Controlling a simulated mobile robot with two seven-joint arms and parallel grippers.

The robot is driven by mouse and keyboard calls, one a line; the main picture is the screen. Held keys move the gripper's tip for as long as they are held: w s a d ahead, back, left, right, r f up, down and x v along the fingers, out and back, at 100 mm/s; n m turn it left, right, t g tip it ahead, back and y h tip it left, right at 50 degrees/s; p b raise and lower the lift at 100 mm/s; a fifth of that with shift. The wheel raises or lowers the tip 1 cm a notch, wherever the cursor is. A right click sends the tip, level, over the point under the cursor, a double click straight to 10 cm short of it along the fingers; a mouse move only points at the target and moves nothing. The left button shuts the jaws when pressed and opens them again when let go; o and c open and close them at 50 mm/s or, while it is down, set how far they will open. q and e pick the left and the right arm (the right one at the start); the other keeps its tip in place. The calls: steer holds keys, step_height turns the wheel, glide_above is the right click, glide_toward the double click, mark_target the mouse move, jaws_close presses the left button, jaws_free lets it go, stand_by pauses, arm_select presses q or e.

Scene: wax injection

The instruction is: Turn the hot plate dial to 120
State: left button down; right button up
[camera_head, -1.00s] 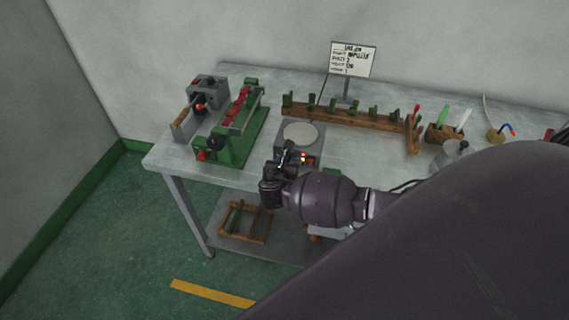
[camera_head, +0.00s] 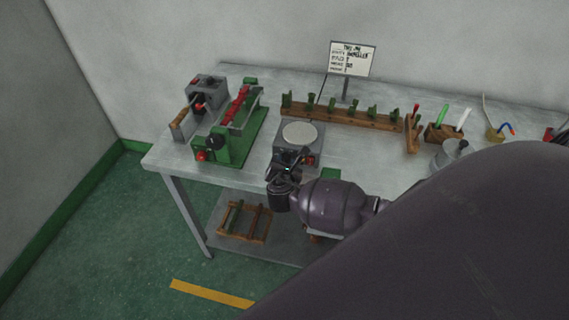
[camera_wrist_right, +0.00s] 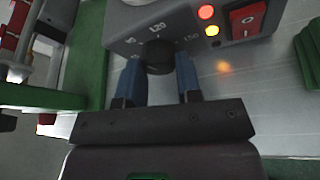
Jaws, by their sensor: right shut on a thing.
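The hot plate (camera_head: 280,158) is a grey box with a round pale top plate, at the table's front edge in the head view. In the right wrist view its front panel (camera_wrist_right: 185,26) shows a black dial (camera_wrist_right: 158,57) with printed numbers around it; 120 stands above the dial and 150 to its right. My right gripper (camera_wrist_right: 160,68) has one blue finger on each side of the dial and is shut on it. The dial's pointer mark is too dark to read. In the head view my right gripper (camera_head: 287,170) partly covers the hot plate's front. My left gripper is not in view.
A red switch (camera_wrist_right: 245,18) and two lit lamps (camera_wrist_right: 206,12) sit right of the dial. A green-framed device (camera_head: 232,147) stands left of the hot plate. A wooden rack (camera_head: 345,115) with green pieces and a sign (camera_head: 352,60) are behind.

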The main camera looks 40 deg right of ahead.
steer(key=shift+a, duration=0.1)
steer(key=o, duration=0.9)
steer(key=v, duration=1.1)
